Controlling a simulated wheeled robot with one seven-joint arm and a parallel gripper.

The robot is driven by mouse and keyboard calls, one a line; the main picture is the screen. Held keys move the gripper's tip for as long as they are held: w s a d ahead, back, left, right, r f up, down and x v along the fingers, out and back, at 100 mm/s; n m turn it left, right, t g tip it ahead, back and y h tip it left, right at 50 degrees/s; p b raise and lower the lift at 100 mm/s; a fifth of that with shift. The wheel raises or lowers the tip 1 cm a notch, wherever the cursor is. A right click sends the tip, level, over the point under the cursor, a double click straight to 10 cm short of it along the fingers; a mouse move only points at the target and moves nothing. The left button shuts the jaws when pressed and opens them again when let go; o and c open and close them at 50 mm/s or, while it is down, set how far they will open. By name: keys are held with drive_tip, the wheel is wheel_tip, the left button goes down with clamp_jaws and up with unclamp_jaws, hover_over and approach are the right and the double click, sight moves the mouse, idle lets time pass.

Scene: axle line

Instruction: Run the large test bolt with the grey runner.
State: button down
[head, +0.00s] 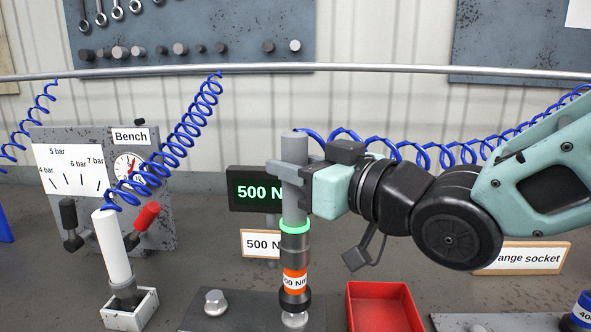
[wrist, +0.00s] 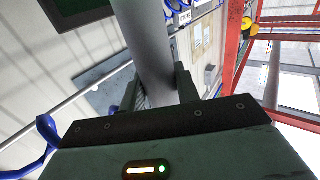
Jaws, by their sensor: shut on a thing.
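The grey runner (head: 293,205) stands upright in the head view, with a lit green ring (head: 295,227) near its lower end. Below the ring is a dark socket with an orange band (head: 295,282), its label partly readable as "00 Nm". The socket's lower end is over a large bolt head (head: 295,319) on the dark plate (head: 250,322); whether it is fully seated I cannot tell. My gripper (head: 297,178) is shut around the runner's grey body. The wrist view shows the grey body (wrist: 147,45) between my fingers (wrist: 162,88).
A display (head: 250,191) behind reads "500 N", partly hidden by the runner. Another bolt (head: 215,302) sits left on the plate. A white runner (head: 113,247) stands in a holder by the Bench gauge panel (head: 130,137). A red tray (head: 383,308) lies right; blue hoses hang behind.

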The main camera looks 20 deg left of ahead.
sight(305, 138)
drive_tip(key=shift+r+p, duration=1.15)
drive_tip(key=shift+r, duration=0.9)
drive_tip(key=shift+w, duration=0.1)
